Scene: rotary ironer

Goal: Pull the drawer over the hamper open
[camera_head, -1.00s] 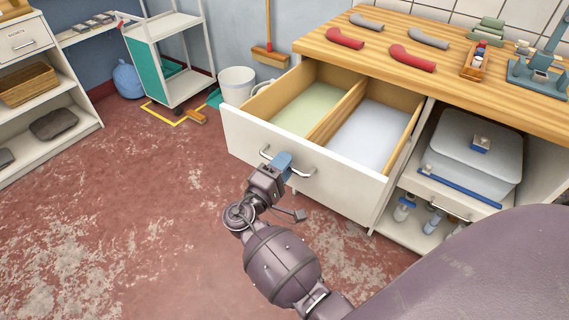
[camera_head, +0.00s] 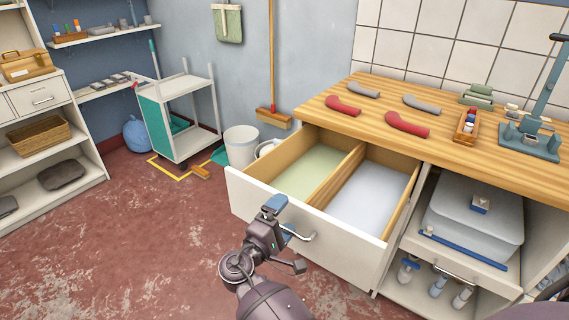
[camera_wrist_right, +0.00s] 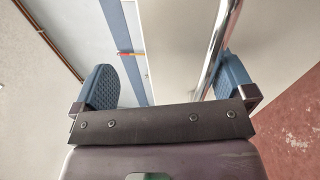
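A wide white-fronted drawer (camera_head: 330,237) with wooden sides stands pulled out from the wooden-topped counter. It has a pale green compartment and a pale grey-white one, both without visible contents. Its metal bar handle (camera_head: 309,238) is partly hidden by my right gripper (camera_head: 283,218), which is at the handle's left end. In the right wrist view, the blue-padded fingers (camera_wrist_right: 168,85) are wide apart, and the shiny handle bar (camera_wrist_right: 217,45) runs close to the right-hand finger. Whether they touch is unclear. No hamper shows clearly under the drawer. My left gripper is not in view.
The counter top (camera_head: 340,128) holds red and grey curved pieces and a teal press-like device (camera_head: 530,140). A lidded grey-white bin (camera_head: 475,215) sits in the bay at right. A white bucket (camera_head: 241,146) and a cart (camera_head: 180,110) stand behind. Red floor at left is clear.

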